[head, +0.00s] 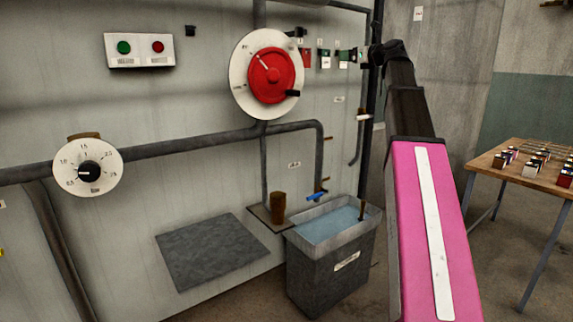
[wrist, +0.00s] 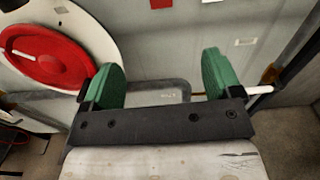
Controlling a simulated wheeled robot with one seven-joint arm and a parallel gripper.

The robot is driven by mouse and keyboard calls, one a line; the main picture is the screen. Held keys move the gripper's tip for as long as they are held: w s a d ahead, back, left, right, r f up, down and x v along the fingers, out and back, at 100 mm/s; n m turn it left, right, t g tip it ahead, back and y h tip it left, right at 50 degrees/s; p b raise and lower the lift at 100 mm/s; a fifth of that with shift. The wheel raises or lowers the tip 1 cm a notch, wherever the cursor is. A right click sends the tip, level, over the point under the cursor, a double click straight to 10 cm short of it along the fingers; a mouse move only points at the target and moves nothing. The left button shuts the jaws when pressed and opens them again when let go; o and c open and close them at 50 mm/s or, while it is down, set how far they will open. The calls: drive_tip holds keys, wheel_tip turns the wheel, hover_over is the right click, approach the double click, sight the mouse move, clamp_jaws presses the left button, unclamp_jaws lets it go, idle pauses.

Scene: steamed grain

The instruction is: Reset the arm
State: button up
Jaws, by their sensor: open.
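My gripper (wrist: 162,76) has two green finger pads, spread wide apart with nothing between them. Pipe and grey wall show through the gap. In the head view my gripper (head: 335,54) is raised in front of the wall, to the right of the large red dial. My pink and black arm (head: 420,225) reaches up from the bottom right. In the wrist view the red dial (wrist: 42,58) on its white disc lies left of the fingers; I cannot tell how near they are to it.
A smaller white dial (head: 88,170) and a green-and-red button box (head: 140,48) are on the wall. Pipes run along it. Below stand a water-filled grey tub (head: 325,270) and a brown cup (head: 278,208). A wooden table (head: 520,150) with small blocks is at the right.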

drive_tip(key=s+a+f+n+g+h, duration=0.2)
drive_tip(key=f+n, duration=0.2)
drive_tip(key=f, duration=1.1)
drive_tip(key=s+a+f+n+g+h, duration=0.1)
drive_tip(key=s+f+n+g, duration=0.3)
drive_tip(key=f, duration=1.2)
drive_tip(key=a+f+n+g+h, duration=0.15)
drive_tip(key=f+n, duration=0.35)
drive_tip(key=f, duration=1)
drive_tip(key=s+f+n+g+h, duration=0.3)
drive_tip(key=s+f+n, duration=0.4)
drive_tip(key=s+f, duration=0.5)
drive_tip(key=s+f+n+g+h, duration=0.3)
drive_tip(key=s+f+n, duration=0.5)
drive_tip(key=f, duration=1)
drive_tip(key=s, duration=0.4)
drive_tip(key=shift+a+g, duration=0.35)
